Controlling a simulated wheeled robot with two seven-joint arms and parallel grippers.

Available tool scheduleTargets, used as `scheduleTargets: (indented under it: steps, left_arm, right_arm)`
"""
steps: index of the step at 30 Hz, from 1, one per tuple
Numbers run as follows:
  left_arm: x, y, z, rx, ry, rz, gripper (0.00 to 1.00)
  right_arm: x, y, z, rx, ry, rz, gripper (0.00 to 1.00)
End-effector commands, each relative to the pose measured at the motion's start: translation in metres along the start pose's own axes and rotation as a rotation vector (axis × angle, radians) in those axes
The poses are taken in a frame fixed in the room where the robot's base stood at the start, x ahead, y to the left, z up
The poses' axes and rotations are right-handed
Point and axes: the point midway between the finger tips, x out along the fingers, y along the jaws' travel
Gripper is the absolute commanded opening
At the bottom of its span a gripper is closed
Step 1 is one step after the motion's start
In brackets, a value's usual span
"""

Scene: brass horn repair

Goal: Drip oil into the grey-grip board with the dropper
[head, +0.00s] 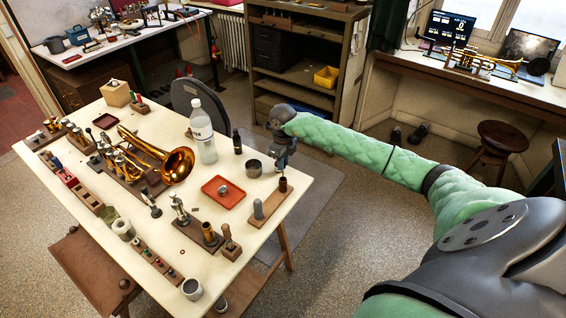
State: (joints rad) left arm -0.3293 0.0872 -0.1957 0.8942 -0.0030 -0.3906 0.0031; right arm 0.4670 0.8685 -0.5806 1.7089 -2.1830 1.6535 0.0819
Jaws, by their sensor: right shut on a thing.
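My right gripper (283,164) is at the right end of the white table, above a small wooden board (270,202). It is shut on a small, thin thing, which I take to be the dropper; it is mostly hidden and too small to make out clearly. The board carries a grey upright grip (258,209) at its near end and a brown cylinder (283,185) at its far end, just below my gripper. I cannot tell whether the held thing touches the cylinder. My left gripper is not in view.
A dark metal cup (254,168), a small black bottle (237,141) and a red tray (223,193) stand near the board. A clear bottle (202,133) and a brass horn (175,163) are farther left. Several tools and blocks crowd the table's left side.

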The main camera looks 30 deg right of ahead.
Motion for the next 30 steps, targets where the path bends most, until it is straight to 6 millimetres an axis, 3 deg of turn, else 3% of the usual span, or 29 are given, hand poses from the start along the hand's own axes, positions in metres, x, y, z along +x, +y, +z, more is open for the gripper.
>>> scheduleTargets:
  steps: [30]
  left_arm:
    - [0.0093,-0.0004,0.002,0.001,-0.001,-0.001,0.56]
  right_arm:
    - [0.002,-0.0004,-0.0002,0.001,0.0,0.0,0.0]
